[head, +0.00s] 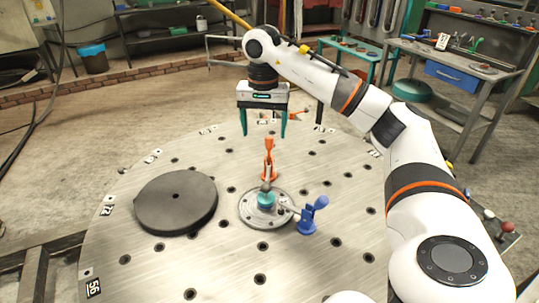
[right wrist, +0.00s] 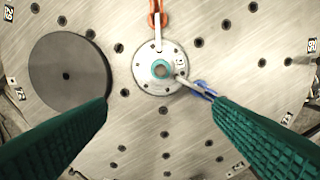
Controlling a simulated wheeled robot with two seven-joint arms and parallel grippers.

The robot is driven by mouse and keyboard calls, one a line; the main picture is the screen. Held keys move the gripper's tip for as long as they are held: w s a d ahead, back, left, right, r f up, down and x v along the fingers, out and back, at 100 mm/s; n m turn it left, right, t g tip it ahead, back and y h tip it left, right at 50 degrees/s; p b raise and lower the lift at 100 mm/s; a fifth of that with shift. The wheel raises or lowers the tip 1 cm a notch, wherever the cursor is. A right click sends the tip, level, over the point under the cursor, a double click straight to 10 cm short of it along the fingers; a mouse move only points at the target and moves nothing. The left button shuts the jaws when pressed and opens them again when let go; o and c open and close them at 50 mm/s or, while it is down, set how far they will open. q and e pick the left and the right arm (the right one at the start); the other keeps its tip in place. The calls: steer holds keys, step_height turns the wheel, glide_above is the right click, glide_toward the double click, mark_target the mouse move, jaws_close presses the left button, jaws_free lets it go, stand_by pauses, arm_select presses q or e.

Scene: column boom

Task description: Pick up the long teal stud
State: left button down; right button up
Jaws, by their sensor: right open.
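A teal piece (head: 265,199), which looks like the stud, stands in the middle of a round silver flange (head: 249,217) on the metal table. In the right wrist view the teal piece (right wrist: 161,69) shows from above as a ring with a darker centre; its length cannot be told there. My right gripper (head: 263,128) is open and empty, fingers pointing down, well above the table and beyond the flange in the head view. In the right wrist view its teal fingers (right wrist: 160,108) are spread wide, with the flange between and beyond them. My left gripper is not in view.
An orange clamp (head: 268,158) and a blue clamp (head: 312,215) reach onto the flange from behind and from the right, close to the teal piece. A dark round disc (head: 176,203) lies left of the flange. The round table (head: 215,275) has many holes and free room in front.

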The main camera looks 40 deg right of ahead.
arm_select(q)
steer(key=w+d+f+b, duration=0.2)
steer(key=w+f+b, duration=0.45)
steer(key=b, duration=0.45)
arm_select(e)
glide_above(266, 194)
steer(key=f, duration=1.2)
steer(key=shift+w+d, duration=0.2)
steer(key=shift+d, duration=0.15)
steer(key=shift+f, duration=0.7)
step_height(266, 194, down, 6)
steer(key=shift+r+b, duration=0.1)
steer(key=shift+b, duration=0.4)
steer(key=shift+a+f+b, duration=0.1)
steer(key=shift+f+b, duration=0.25)
steer(key=shift+f, duration=2.35)
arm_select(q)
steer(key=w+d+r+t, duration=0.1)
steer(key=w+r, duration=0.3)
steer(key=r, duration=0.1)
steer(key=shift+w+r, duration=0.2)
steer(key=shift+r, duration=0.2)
arm_select(e)
steer(key=shift+c, duration=0.5)
steer(key=shift+r, duration=0.1)
steer(key=c, duration=1.1)
steer(key=shift+r, duration=0.1)
